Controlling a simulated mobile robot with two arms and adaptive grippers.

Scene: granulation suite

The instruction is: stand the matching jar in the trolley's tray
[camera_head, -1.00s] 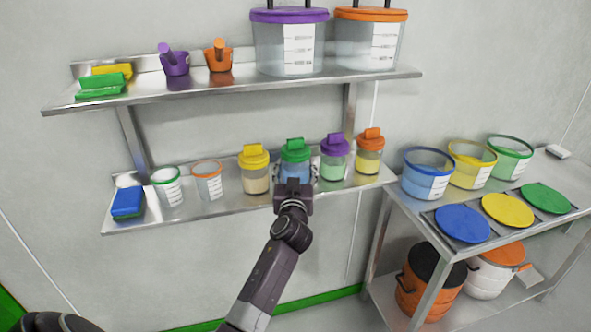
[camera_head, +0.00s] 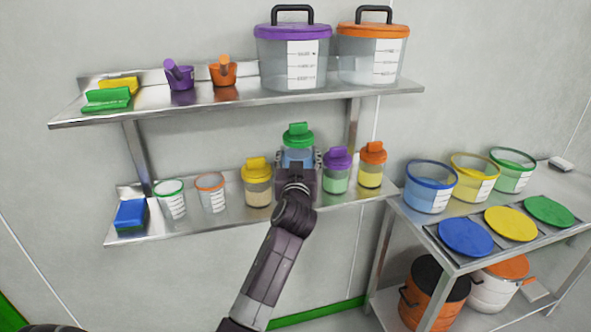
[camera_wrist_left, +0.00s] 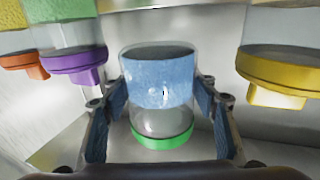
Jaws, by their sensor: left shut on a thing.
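A clear jar with a green lid and blue contents (camera_head: 298,137) is held by my left gripper (camera_head: 298,160) just above the lower wall shelf. In the left wrist view the jar (camera_wrist_left: 158,85) appears lid-down between the two fingers of the left gripper (camera_wrist_left: 160,110). On the shelf stand a yellow-lidded jar (camera_head: 257,184) to its left, and a purple-lidded jar (camera_head: 336,172) and an orange-lidded jar (camera_head: 372,166) to its right. I cannot make out a trolley tray. My right gripper is not in view.
The lower shelf (camera_head: 235,224) also holds two clear beakers and a blue block (camera_head: 131,215). The upper shelf (camera_head: 230,103) overhangs above. At right a steel table (camera_head: 400,213) carries open tubs, coloured lids (camera_head: 466,237) and, below, orange and white drums.

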